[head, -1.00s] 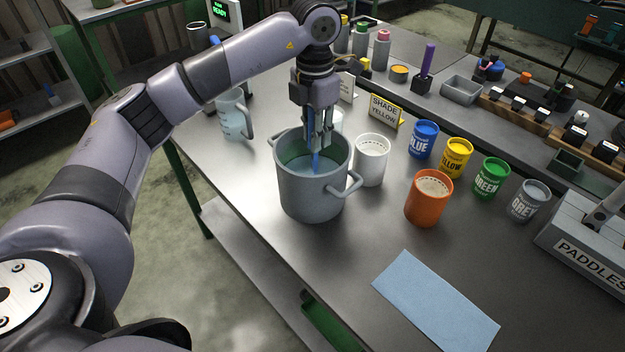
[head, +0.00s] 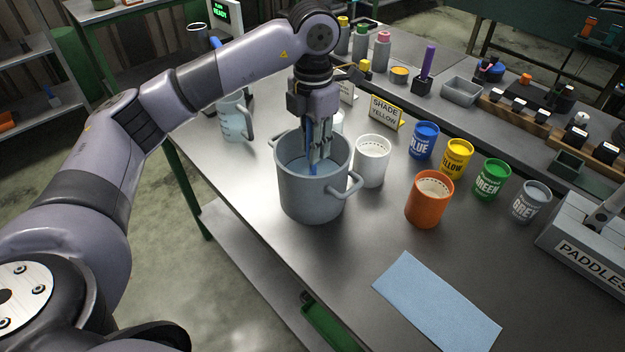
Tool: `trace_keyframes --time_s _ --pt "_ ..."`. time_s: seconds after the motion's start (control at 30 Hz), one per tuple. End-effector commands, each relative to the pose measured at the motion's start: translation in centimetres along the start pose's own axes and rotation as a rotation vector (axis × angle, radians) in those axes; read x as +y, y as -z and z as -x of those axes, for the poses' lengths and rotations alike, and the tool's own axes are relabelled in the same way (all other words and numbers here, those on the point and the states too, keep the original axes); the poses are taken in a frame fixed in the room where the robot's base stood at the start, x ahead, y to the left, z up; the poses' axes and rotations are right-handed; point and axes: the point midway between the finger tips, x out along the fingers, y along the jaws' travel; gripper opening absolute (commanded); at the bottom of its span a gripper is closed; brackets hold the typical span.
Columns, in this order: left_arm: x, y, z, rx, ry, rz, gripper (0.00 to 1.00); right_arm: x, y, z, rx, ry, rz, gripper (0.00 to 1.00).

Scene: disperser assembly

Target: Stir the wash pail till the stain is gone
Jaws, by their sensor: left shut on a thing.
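The grey wash pail (head: 310,198) stands on the metal bench, with a side handle at its right. Pale blue-grey liquid shows inside it. My left gripper (head: 317,155) points down into the pail's mouth and is shut on a blue paddle (head: 312,169), whose lower end goes down into the liquid. The gripper hides part of the paddle and part of the inside of the pail. I see no clear stain on the liquid that shows. My right gripper is not in view.
A white cup (head: 371,164) stands close to the pail's right, with an orange cup (head: 428,203) further right. A clear jug (head: 234,120) is behind left. Several paint cans (head: 456,160) and a paddles box (head: 590,245) are at right. A blue cloth (head: 437,302) lies in front.

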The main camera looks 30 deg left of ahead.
Motion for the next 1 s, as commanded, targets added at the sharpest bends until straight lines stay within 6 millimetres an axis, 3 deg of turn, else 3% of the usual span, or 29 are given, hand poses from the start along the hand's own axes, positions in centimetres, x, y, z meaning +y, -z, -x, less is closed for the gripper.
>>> trace_keyframes --time_s 0.33,1.0 --pt "0.0 0.0 0.6 0.000 0.000 0.000 0.00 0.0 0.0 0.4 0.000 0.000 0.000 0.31" --pt "0.0 0.0 6.0 -0.001 0.000 0.000 0.00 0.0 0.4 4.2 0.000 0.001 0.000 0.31"
